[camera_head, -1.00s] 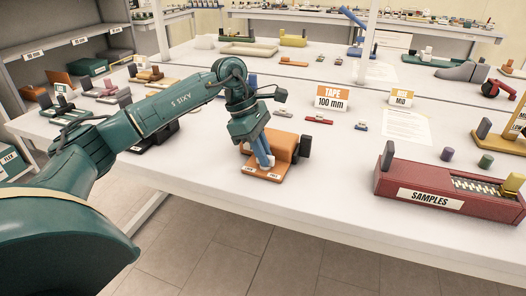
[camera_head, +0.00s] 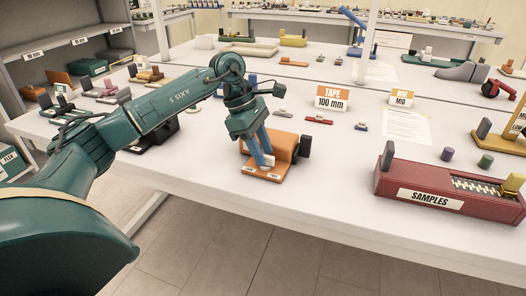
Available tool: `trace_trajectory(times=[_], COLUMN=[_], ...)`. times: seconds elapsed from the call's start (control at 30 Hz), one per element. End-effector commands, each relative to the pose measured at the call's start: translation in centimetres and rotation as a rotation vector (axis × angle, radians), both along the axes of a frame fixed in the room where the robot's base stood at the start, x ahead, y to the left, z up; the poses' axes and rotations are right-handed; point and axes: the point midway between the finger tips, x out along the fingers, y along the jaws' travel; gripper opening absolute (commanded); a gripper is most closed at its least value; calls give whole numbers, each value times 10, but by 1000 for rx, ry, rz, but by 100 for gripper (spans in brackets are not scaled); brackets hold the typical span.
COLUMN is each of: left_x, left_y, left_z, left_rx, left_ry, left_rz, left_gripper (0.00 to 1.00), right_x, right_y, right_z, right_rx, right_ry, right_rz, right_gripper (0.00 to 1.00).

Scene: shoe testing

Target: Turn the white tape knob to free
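The orange tape device (camera_head: 284,147) stands near the front edge of the table, with a dark roller at its right side. The small white knob (camera_head: 269,160) shows low on its front, right at the fingertips of my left gripper (camera_head: 261,160). Two small white labels sit on the front edge of the base; their words are too small to read surely. The blue fingers point down and partly hide the knob, so I cannot tell whether they grip it or only touch it. My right gripper is not in view.
Dark and coloured blocks lie to the left behind my arm. White tabletop is clear right of the device.

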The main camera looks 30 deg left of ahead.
Motion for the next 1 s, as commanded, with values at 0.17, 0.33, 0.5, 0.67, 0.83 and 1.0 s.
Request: trace_trajectory(times=[0.17,0.33,0.5,0.67,0.83,1.0], left_x=[-2,-6,-8,-10,-10,-10], left_y=[14,28,39,44,45,45], left_z=[35,71,98,110,113,112], left_rx=[-1,-1,-1,-1,-2,-1], left_ry=[-7,-5,-4,-3,-2,-1], left_rz=[3,3,2,0,-1,-1], left_gripper=[34,34,34,34,34,34], right_x=[0,-1,-1,-1,-1,-1], right_y=[0,0,-1,-1,-1,-1], right_z=[-1,-1,-1,0,0,0], right_rx=[-1,-3,-7,-10,-10,-10], right_ry=[2,4,6,5,5,5], right_rz=[0,0,0,1,1,2], right_gripper=[36,36,36,36,36,36])
